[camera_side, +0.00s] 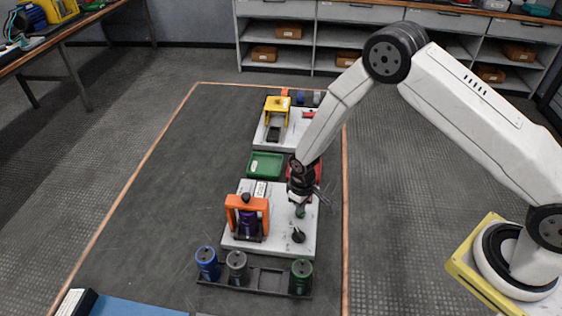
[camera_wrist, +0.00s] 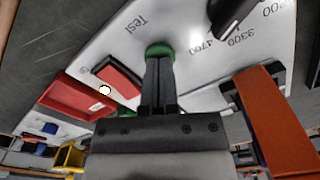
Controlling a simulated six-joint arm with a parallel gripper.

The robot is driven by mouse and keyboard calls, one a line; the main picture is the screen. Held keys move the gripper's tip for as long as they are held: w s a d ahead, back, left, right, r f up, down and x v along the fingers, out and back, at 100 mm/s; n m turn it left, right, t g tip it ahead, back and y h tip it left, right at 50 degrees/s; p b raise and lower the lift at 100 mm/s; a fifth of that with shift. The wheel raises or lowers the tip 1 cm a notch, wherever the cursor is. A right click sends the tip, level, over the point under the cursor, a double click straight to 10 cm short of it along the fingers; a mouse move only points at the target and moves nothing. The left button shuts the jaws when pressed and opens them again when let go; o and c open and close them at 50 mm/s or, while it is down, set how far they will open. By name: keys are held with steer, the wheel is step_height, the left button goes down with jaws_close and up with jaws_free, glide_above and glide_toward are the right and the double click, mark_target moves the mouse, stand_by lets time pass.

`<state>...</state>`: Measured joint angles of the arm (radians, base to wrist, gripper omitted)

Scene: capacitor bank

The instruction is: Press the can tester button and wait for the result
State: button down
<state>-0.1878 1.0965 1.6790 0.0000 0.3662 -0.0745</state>
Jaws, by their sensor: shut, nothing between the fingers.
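The can tester is a white board (camera_side: 278,240) in the side view. Its green button (camera_side: 300,213) shows just under my gripper (camera_side: 301,206). In the wrist view the shut, empty fingers (camera_wrist: 158,62) reach the green button (camera_wrist: 159,48) and cover part of it. The tips look to be on it; how far it is pressed I cannot tell. The word "Test" is printed beside it. A purple can (camera_side: 248,222) stands upright in the orange clamp frame (camera_side: 247,204). A black knob (camera_side: 298,235) is in front, with numbers around it in the wrist view. A small red-faced dark piece (camera_wrist: 118,78) and a bright white spot show there too.
A dark rack (camera_side: 262,280) in front holds blue, grey and green cans. Behind the tester are a green tray (camera_side: 265,166), a partly hidden red tray (camera_side: 303,170) and another white board with a yellow frame (camera_side: 277,107). The mat to the left is clear.

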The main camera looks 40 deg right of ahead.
stand_by(0.4)
steer(key=shift+r, duration=3.4)
steer(key=s+d+r+m+t, duration=0.1)
steer(key=s+d+r, duration=0.3)
steer(key=s+r, duration=0.3)
steer(key=s+d+r+m+t, duration=0.1)
steer(key=s+d+r, duration=0.3)
steer(key=s+r, duration=0.4)
step_height(320, 180, up, 2)
steer(key=shift+s+d+r+m+t, duration=0.2)
steer(key=shift+s+m+t, duration=0.1)
steer(key=shift+m, duration=0.2)
